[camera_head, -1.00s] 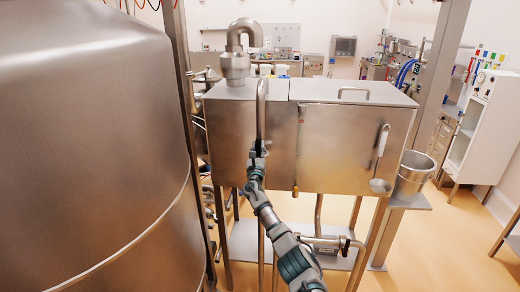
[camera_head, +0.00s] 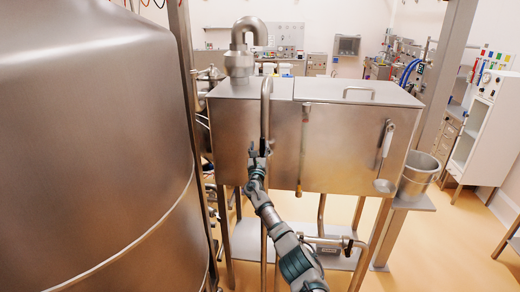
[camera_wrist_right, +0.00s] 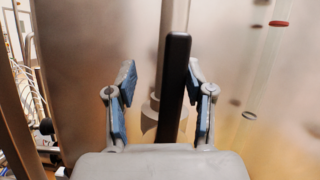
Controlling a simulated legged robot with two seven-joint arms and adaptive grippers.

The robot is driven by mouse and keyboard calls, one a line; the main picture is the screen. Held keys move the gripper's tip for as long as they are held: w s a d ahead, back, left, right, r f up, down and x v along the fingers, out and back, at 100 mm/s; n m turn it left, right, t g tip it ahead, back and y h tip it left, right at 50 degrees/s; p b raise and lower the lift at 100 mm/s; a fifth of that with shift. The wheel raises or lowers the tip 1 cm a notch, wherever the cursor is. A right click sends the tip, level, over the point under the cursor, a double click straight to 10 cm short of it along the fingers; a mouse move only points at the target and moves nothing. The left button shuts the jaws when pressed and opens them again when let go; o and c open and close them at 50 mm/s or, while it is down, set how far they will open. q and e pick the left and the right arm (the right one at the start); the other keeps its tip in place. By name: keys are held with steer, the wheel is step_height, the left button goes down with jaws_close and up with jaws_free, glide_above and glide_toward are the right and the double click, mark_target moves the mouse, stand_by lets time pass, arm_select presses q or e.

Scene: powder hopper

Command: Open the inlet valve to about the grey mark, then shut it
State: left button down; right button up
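The inlet valve sits on the vertical steel pipe (camera_head: 265,108) at the hopper's front. Its black lever handle (camera_wrist_right: 173,88) stands upright in the right wrist view, with a grey valve body (camera_wrist_right: 149,122) partly hidden behind it. My right gripper (camera_head: 259,150) is at the valve, in front of the pipe. In the wrist view its blue-padded fingers (camera_wrist_right: 162,100) are apart on either side of the handle. The handle is nearer the right finger, and a gap shows at the left one. I cannot make out a grey mark. My left gripper is out of view.
The steel hopper (camera_head: 345,150) stands behind the pipe, with a sight tube (camera_head: 303,145) on its front and a scoop (camera_head: 386,150) at right. A steel bucket (camera_head: 418,175) stands on a side shelf. A large tank (camera_head: 90,150) fills the left. Floor is clear at right.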

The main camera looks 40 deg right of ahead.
steer(key=shift+a, duration=0.1)
steer(key=v, duration=1.1)
steer(key=shift+s+f, duration=0.3)
steer(key=shift+a, duration=0.1)
steer(key=shift+a, duration=0.1)
stand_by(6.3)
